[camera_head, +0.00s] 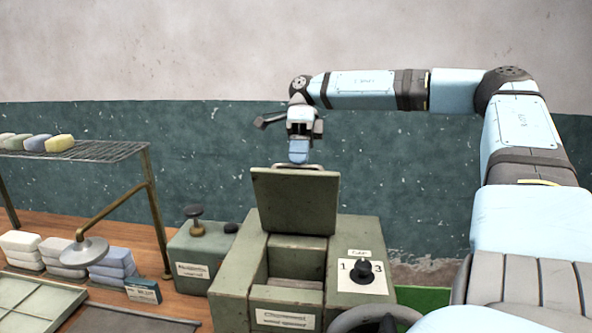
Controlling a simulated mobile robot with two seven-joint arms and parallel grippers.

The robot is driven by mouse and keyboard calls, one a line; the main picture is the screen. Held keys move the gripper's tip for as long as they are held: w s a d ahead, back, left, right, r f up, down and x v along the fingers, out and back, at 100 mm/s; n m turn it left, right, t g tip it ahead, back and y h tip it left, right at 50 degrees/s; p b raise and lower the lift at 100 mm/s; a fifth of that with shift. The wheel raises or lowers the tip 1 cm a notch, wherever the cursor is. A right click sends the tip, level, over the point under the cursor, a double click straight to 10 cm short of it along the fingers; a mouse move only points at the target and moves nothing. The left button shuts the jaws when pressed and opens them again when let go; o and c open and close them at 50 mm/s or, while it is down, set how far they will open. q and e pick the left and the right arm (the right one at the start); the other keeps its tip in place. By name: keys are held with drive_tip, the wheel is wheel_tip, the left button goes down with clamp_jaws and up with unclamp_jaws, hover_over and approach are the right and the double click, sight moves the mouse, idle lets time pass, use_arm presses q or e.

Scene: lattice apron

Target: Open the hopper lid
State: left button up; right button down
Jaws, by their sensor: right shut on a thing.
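The hopper lid (296,202) is a green-grey plate standing raised, close to upright, at the back of the hopper (237,277). The hopper's opening shows in front of it. A thin bar handle (312,167) runs along the lid's top edge. My right gripper (299,161) comes down from above at this edge, its light blue fingers shut on the handle. The exact contact is small and partly hidden. My left gripper is not in view.
A black dial (364,271) on a numbered plate sits right of the opening. Left are a small box with a knob (195,220), a wire rack (80,150) with soap bars, and stacked soaps (113,263).

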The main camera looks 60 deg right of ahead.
use_arm(q)
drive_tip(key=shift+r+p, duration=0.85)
drive_tip(key=shift+p, duration=0.25)
use_arm(e)
drive_tip(key=w+d+f+g+y, duration=0.2)
drive_tip(key=w+d+f+y, duration=0.2)
drive_tip(key=d, duration=0.4)
drive_tip(key=shift+d+f, duration=0.25)
drive_tip(key=shift+f, duration=0.15)
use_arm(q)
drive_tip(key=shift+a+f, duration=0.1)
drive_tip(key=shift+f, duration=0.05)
use_arm(e)
drive_tip(key=c, duration=1.4)
unclamp_jaws()
drive_tip(key=shift+d, duration=0.1)
drive_tip(key=shift+o, duration=1.2)
drive_tip(key=shift+w+d+f, duration=0.2)
drive_tip(key=shift+w+d, duration=0.05)
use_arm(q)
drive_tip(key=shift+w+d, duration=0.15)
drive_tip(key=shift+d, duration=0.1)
use_arm(e)
drive_tip(key=shift+w+r+y, duration=0.1)
drive_tip(key=shift+r+y, duration=0.05)
drive_tip(key=shift+y, duration=0.15)
